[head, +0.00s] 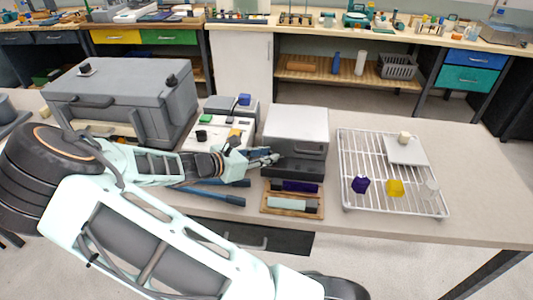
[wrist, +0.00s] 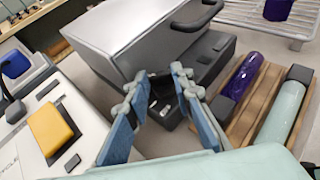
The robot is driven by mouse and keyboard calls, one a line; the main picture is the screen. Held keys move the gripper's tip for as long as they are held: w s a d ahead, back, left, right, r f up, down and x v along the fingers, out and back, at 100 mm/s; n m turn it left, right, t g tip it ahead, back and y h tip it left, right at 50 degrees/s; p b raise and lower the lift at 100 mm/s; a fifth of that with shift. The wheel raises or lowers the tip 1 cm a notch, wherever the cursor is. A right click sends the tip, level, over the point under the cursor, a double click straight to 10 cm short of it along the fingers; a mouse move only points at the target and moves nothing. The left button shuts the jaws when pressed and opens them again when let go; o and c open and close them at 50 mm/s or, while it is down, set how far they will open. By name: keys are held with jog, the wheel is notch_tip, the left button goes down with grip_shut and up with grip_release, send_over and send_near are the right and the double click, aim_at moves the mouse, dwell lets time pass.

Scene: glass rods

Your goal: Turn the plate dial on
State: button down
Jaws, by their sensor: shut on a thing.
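A silver box with a handle (head: 296,124) sits on a dark base (head: 290,171) near the middle of the bench. In the wrist view, the box (wrist: 140,45) and its dark base (wrist: 210,60) are just ahead of my gripper. My gripper (head: 272,158) reaches the base's left front corner. In the wrist view, my gripper (wrist: 164,84) has its blue-padded fingers a little apart at the tips, closed around a small dark part at the base's front, which seems to be the plate dial. The fingers mostly hide the dial, so its setting cannot be read.
A wooden tray (head: 264,211) with a purple rod (head: 299,187) and a pale mint rod (head: 287,203) lies right of my gripper. A white wire rack (head: 350,160) with small cups stands further right. A large grey case (head: 120,95) and a yellow-topped block (wrist: 52,129) are left.

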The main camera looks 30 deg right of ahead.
jog(key=shift+w+m+g, duration=0.1)
jog(key=shift+m+g, duration=0.2)
jog(key=c, duration=2)
grip_release()
jog(key=shift+o, duration=0.2)
jog(key=shift+f, duration=0.1)
